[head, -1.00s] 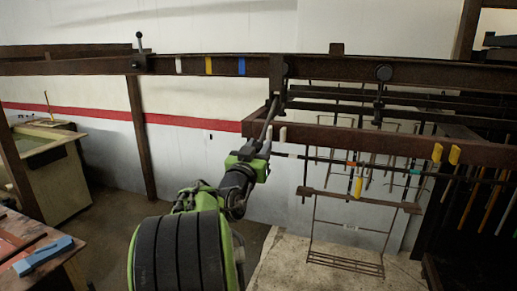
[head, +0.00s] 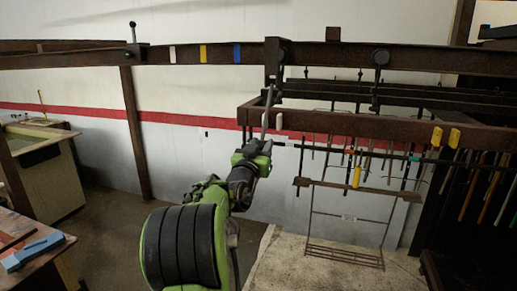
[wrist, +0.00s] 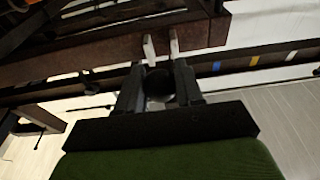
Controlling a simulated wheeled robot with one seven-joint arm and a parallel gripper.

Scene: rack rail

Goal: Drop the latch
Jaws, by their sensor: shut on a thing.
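A dark overhead rail (head: 320,54) crosses the head view. Near its left end, a bracket carries an upright lever with a dark knob (head: 132,25), which may be the latch. A dark carriage block (head: 274,62) sits on the rail right of the coloured marks. My gripper (head: 266,132) is below this block, at the left end of a lower brown beam (head: 350,126). A thin grey rod (head: 267,108) rises from it toward the block. In the wrist view, my jaws are closed around a dark rounded part (wrist: 158,83). I cannot tell what it belongs to.
White, yellow (head: 203,53) and blue marks are on the rail. A workbench with a blue object (head: 33,252) is at lower left. Floor between bench and rack is clear.

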